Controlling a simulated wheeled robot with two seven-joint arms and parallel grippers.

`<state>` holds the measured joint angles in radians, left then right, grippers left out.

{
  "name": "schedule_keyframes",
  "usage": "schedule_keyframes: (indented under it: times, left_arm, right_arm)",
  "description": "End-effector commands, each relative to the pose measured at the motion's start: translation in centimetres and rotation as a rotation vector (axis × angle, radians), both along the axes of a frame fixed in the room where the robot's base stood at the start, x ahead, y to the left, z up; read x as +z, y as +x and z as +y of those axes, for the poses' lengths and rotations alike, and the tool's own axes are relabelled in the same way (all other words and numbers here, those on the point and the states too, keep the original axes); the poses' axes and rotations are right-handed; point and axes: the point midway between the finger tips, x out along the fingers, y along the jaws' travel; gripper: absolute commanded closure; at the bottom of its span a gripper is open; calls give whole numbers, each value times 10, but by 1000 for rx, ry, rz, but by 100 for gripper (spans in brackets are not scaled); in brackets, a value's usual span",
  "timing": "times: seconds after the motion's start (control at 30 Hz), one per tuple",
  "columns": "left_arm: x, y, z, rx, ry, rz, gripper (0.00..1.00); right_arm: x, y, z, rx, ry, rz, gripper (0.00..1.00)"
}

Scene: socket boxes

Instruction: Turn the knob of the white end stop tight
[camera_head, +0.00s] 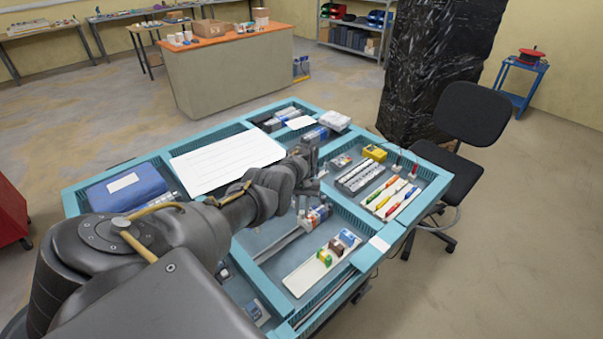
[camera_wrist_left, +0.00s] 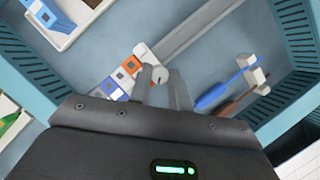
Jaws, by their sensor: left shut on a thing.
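The white end stop (camera_wrist_left: 144,53) sits on the grey rail (camera_wrist_left: 195,30) in the left wrist view, beside a row of blue, orange and white terminal blocks (camera_wrist_left: 120,80). Its pale round knob (camera_wrist_left: 160,74) shows between my left gripper's fingertips (camera_wrist_left: 162,69). The left gripper is shut on the knob, though the fingers partly hide it. In the head view my left arm reaches across the bench, and the terminal blocks (camera_head: 317,216) show just in front of its hand. The end stop is too small to make out there. My right gripper is out of view.
A white tray (camera_head: 299,282) with coloured parts stands near the front. Blue slotted bench walls (camera_wrist_left: 296,30) enclose the area. A blue case (camera_head: 126,187) stands at left.

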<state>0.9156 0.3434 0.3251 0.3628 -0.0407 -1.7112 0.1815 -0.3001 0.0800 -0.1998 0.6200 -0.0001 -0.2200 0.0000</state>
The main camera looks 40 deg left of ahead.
Motion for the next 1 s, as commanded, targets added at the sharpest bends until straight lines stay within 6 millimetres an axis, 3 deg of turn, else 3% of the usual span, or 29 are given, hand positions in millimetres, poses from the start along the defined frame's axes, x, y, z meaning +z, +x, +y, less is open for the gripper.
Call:
schedule_keyframes:
  times: [0.5, 1.0]
  left_arm:
    - [0, 1, -4, -461, 0, 1, 100]
    - [0, 1, -5, -678, 0, -1, 100]
  right_arm:
    - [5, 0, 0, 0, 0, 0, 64]
    - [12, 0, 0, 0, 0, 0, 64]
